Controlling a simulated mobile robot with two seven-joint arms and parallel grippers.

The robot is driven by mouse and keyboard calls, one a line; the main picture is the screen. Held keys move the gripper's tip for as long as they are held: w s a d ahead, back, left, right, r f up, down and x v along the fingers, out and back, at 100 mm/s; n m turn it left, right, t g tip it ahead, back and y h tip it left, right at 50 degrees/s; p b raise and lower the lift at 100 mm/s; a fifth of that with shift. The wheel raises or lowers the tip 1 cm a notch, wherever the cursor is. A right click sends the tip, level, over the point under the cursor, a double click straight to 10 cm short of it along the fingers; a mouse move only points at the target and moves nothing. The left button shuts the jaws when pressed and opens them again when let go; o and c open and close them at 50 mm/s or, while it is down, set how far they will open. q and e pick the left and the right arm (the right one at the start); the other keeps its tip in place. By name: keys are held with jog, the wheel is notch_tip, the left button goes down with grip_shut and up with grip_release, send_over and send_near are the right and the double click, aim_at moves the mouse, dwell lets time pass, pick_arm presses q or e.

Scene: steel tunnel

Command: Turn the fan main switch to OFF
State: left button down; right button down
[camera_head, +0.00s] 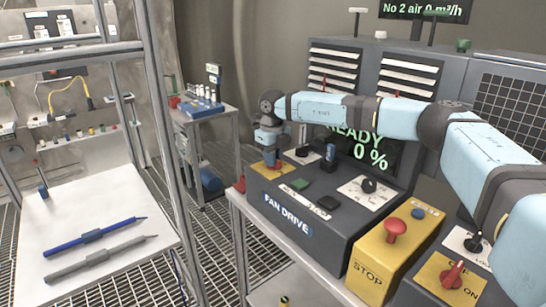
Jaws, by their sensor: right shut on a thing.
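The grey fan drive console (325,235) labelled FAN DRIVE stands on a bench. A red switch handle (271,173) on a yellow plate sits at the left end of its top. My right arm reaches across from the right, and my right gripper (270,163) points down over that plate. It is shut on the red handle, and the fingers hide most of it. The handle's exact angle cannot be read. A screen (370,155) behind shows READY and 0 %. My left gripper is not in view.
On the console are a blue-topped lever (330,153), a green button (301,184) and a black knob (368,186). To the right are a yellow STOP box (374,270) and a red rotary knob (453,275). A white table (90,215) stands at left.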

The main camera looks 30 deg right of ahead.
jog(key=n+p, duration=0.1)
jog(key=n, duration=0.7)
jog(key=shift+p, duration=0.4)
jog(key=n, duration=0.4)
jog(key=shift+n, duration=2.2)
jog(key=c, duration=1.1)
grip_release()
jog(key=shift+r, duration=0.1)
